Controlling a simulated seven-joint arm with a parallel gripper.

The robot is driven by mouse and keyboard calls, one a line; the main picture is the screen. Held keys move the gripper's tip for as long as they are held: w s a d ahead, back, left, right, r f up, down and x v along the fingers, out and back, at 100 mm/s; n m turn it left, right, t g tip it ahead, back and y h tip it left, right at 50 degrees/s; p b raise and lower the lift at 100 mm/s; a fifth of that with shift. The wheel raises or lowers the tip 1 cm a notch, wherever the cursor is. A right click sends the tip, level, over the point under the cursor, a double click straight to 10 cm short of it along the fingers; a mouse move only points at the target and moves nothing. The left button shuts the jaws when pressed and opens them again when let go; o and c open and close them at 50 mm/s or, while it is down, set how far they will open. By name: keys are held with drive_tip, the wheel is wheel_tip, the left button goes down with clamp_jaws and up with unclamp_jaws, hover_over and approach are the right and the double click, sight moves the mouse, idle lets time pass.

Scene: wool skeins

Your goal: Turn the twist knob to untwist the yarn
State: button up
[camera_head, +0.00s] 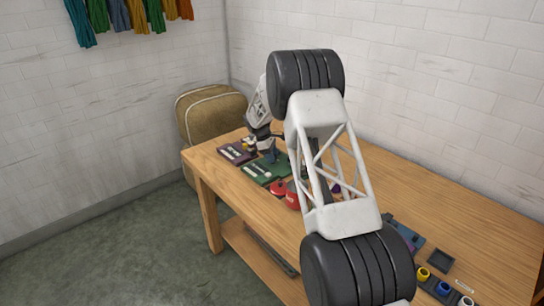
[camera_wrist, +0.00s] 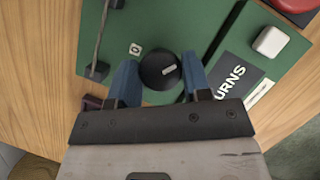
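The twist knob (camera_wrist: 160,71) is a round black knob with a short white pointer mark, on a dark green board (camera_wrist: 114,27) in the wrist view. The pointer lies nearly level, tilted slightly up to the right. My gripper (camera_wrist: 161,66) has one blue finger on each side of the knob. No clear gap shows between fingers and knob. A small white tile reading "0" sits left of the knob. A dark strand or rod runs along the board's upper left between dark posts. In the head view the green board (camera_head: 258,172) is partly behind my arm, and the knob cannot be made out.
A white block (camera_wrist: 270,42), a dark label reading "URNS" (camera_wrist: 227,74) and a red round thing (camera_wrist: 294,3) lie right of the knob. The wooden table (camera_head: 463,222) also holds a purple board (camera_head: 235,152) and several coloured spools at front right. Skeins hang on the wall.

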drive_tip(key=shift+m, duration=0.3)
drive_tip(key=shift+m+g, duration=0.5)
drive_tip(key=shift+m, duration=0.6)
drive_tip(key=m+g+y, duration=0.1)
drive_tip(key=m, duration=0.2)
drive_tip(key=shift+w+m, duration=0.1)
drive_tip(key=shift+m, duration=0.2)
drive_tip(key=m+y, duration=0.1)
drive_tip(key=m, duration=0.2)
drive_tip(key=m+g+y, duration=0.1)
drive_tip(key=m, duration=0.1)
drive_tip(key=shift+d+m, duration=0.1)
drive_tip(key=shift+m, duration=0.3)
drive_tip(key=o, duration=0.9)
drive_tip(key=shift+c, duration=0.2)
drive_tip(key=shift+w+r, duration=0.1)
